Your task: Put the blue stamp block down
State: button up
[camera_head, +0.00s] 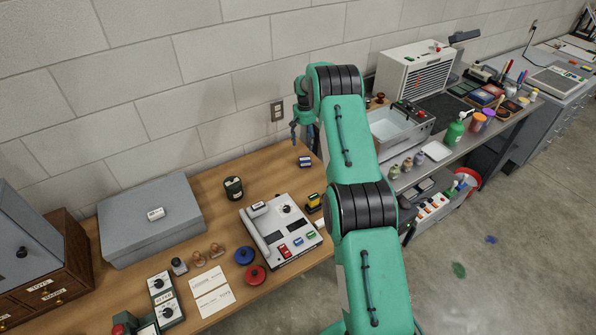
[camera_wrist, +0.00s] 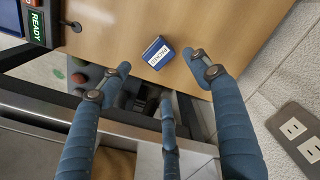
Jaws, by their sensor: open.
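The blue stamp block (camera_head: 305,161) sits on the wooden table near its back right corner, in front of the wall. In the wrist view the blue block (camera_wrist: 158,50) shows a white printed label and lies on bare wood just beyond my fingertips. My gripper (camera_wrist: 160,76) is open and empty, its blue fingers spread with a gap around the block's place in the picture. In the head view my gripper (camera_head: 295,132) hangs above the block, apart from it. The upper arm hides part of the table's right edge.
A white-topped stamping machine (camera_head: 282,230) and a dark round pot (camera_head: 233,187) stand left of the block. A black-and-yellow item (camera_head: 314,203) is nearer the front. The wall has an outlet (camera_head: 277,111). A grey bench with a basin (camera_head: 398,128) adjoins right. Wood around the block is clear.

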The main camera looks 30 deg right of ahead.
jog(key=s+a+r, duration=0.2)
jog(key=a+r, duration=0.2)
jog(key=r, duration=0.4)
jog(key=s+a+r+n+t, duration=0.1)
jog(key=a+r, duration=0.3)
jog(key=r, duration=0.4)
jog(key=s+a+r, duration=0.2)
jog(key=a+r, duration=0.3)
jog(key=r, duration=0.3)
jog(key=s+a+r+n+t, duration=0.2)
jog(key=s+a+r, duration=1)
jog(key=s+r, duration=0.3)
jog(key=s+a+r+t, duration=0.1)
jog(key=s+a+r, duration=0.35)
jog(key=s, duration=0.45)
jog(key=s+a+r, duration=0.3)
jog(key=s+a, duration=0.3)
jog(key=s, duration=0.3)
jog(key=s+a+f+n, duration=0.1)
jog(key=s+a+f, duration=0.1)
jog(key=s, duration=0.7)
jog(key=s+a+f+n+t, duration=0.1)
jog(key=s+a+f, duration=0.1)
jog(key=s, duration=0.8)
jog(key=shift+a+f, duration=0.25)
jog(key=shift+a, duration=0.3)
jog(key=shift+s, duration=0.1)
